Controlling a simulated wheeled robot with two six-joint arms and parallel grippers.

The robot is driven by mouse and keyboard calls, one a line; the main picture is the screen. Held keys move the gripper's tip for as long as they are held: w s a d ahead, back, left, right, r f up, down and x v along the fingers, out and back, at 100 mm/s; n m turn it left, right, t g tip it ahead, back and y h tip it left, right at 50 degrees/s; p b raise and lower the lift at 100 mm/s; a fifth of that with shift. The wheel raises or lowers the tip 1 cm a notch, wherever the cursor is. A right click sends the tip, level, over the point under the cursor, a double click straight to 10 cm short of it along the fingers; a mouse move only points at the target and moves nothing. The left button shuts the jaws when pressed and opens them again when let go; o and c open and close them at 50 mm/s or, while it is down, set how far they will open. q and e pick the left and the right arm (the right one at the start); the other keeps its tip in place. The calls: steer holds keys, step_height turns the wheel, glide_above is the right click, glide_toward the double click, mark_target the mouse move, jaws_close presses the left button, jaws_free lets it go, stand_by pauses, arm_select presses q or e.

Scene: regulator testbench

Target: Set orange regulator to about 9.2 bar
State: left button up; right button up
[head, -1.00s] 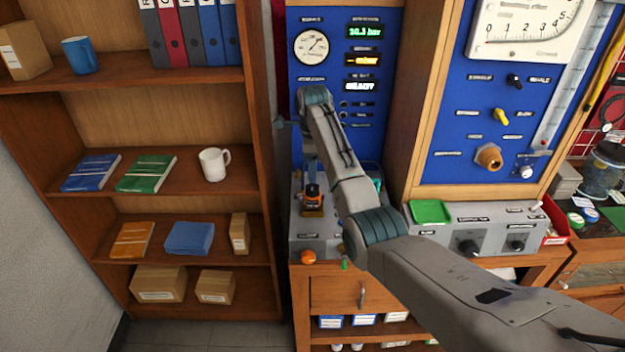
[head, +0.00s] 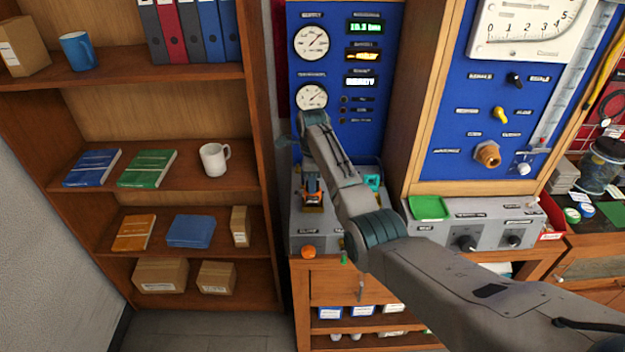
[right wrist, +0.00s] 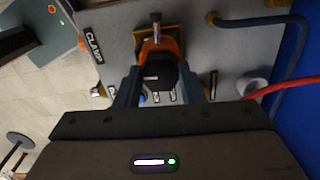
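The orange regulator (right wrist: 160,47) stands on the grey bench unit at the left, with a dark knob (right wrist: 163,77) facing my right wrist camera. In the head view the regulator (head: 312,199) is partly hidden by my right gripper (head: 312,182). In the right wrist view the fingers of my right gripper (right wrist: 161,84) lie on both sides of the knob and look shut on it. Above, a green display (head: 365,27) seems to read just over 10 bar, though its digits are blurred. A round gauge (head: 311,43) is beside it. My left gripper is out of view.
A second gauge (head: 311,96) sits just above my right wrist. An orange knob (head: 309,252) is on the front of the bench unit. A grey control box (head: 480,234) with a green tray (head: 430,208) stands at right. A shelf (head: 190,190) fills the left side.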

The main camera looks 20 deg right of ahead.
steer(key=shift+n, duration=0.3)
steer(key=n, duration=0.3)
steer(key=shift+r, duration=0.1)
steer(key=n, duration=0.4)
steer(key=shift+n, duration=0.4)
steer(key=n, duration=0.4)
steer(key=shift+w+n, duration=0.1)
steer(key=shift+n, duration=0.2)
steer(key=shift+r+n, duration=0.1)
steer(key=shift+n, duration=1.6)
steer(key=o, duration=1)
